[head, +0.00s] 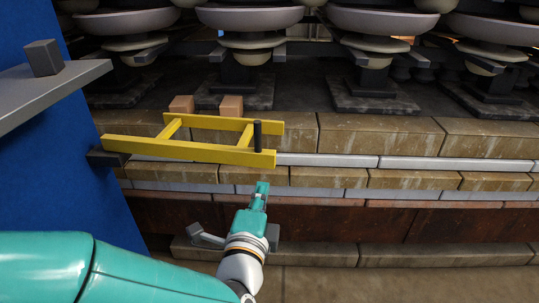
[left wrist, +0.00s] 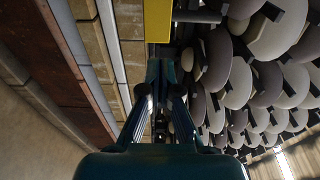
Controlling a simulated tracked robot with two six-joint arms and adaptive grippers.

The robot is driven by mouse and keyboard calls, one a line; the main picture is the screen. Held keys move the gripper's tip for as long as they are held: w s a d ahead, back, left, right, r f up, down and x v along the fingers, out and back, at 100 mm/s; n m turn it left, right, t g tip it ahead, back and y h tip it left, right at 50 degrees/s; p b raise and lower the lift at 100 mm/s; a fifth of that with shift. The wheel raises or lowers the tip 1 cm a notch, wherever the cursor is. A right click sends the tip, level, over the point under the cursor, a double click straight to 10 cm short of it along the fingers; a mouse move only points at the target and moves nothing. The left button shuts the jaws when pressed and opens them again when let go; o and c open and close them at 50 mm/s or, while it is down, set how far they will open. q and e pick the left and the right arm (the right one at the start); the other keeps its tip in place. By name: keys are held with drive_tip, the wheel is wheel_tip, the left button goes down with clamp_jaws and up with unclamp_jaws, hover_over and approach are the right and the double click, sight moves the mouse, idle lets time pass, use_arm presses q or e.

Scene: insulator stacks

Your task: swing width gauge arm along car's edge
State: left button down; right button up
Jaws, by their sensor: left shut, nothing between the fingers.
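The yellow width gauge arm (head: 190,149) is a flat ladder-like frame. It lies across the car's edge of tan blocks (head: 375,137), from a dark bracket by the blue panel to the right. A black upright handle (head: 257,136) stands near its right end. The yellow arm also shows at the top of the left wrist view (left wrist: 158,20), with a dark bar beside it that may be the handle. My left gripper (head: 262,186) is shut and empty, just below the arm's right end in the head view. I cannot tell whether it touches. My right gripper is out of view.
Several grey insulator stacks (head: 250,18) stand on dark plates behind the edge. Two small tan blocks (head: 231,105) sit just behind the yellow arm. A blue panel (head: 65,170) with a grey shelf (head: 40,92) stands at left. The edge right of the arm is clear.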

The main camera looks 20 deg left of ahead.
sight(271, 161)
use_arm(q)
drive_tip(key=w+p, duration=0.1)
drive_tip(key=w, duration=0.1)
drive_tip(key=w+p, duration=0.1)
drive_tip(key=w, duration=0.2)
drive_tip(key=w+a+p, duration=0.1)
drive_tip(key=w, duration=0.1)
drive_tip(key=shift+w+a, duration=0.1)
drive_tip(key=shift+w, duration=0.05)
drive_tip(key=shift+w+a, duration=0.1)
drive_tip(key=shift+w, duration=0.4)
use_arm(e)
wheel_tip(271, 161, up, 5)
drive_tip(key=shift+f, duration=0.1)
